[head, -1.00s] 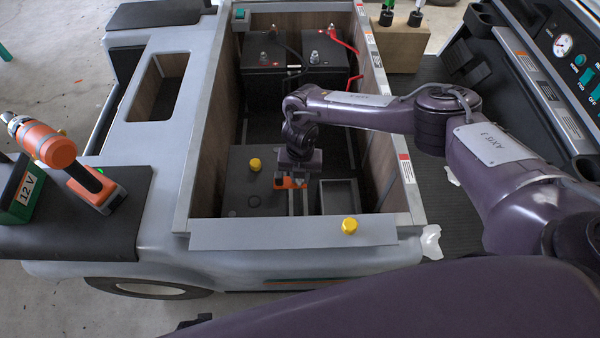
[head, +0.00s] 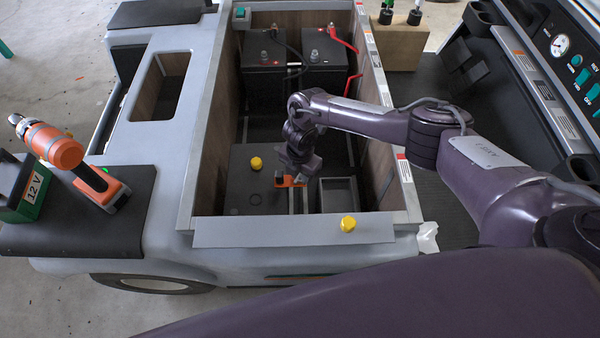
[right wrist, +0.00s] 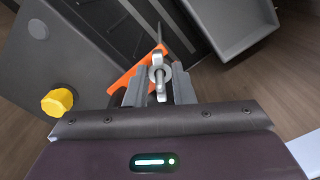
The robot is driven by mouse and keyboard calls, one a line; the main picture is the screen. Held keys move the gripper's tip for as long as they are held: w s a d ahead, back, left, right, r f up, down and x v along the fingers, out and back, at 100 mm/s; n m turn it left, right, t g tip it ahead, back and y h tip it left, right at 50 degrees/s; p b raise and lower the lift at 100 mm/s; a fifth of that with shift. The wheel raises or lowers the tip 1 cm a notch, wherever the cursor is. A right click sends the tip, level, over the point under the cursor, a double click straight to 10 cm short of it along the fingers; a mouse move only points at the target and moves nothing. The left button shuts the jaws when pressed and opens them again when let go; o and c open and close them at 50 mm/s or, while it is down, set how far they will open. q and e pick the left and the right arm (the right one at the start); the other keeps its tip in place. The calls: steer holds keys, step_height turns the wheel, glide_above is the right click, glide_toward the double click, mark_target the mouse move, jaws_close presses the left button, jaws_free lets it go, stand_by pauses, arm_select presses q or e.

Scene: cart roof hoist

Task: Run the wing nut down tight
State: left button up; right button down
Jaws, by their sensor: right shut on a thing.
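The wing nut (right wrist: 159,73) is a small bright metal piece on a thin rod, beside an orange bracket (right wrist: 125,80), in the right wrist view. My right gripper (right wrist: 159,90) is shut on the wing nut, its grey fingers on either side. In the head view my right gripper (head: 294,176) reaches down into the cart's bay at the orange bracket (head: 282,181); the nut is too small to make out there. The bracket lies by the edge of a dark box (head: 237,195). My left gripper is not in view.
A yellow knob (head: 256,163) stands on the dark box; another (head: 348,224) is on the front ledge. A grey open tray (head: 340,193) lies right of the gripper. Two black batteries (head: 265,80) stand at the back. Wooden bay walls (head: 380,165) enclose the arm.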

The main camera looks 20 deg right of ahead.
steer(key=shift+w+r, duration=0.15)
steer(key=c, duration=1.5)
jaws_free()
steer(key=shift+o, duration=1.3)
step_height(320, 180, up, 6)
steer(key=shift+r+p, duration=0.25)
steer(key=shift+p, duration=0.35)
steer(key=shift+r, duration=0.55)
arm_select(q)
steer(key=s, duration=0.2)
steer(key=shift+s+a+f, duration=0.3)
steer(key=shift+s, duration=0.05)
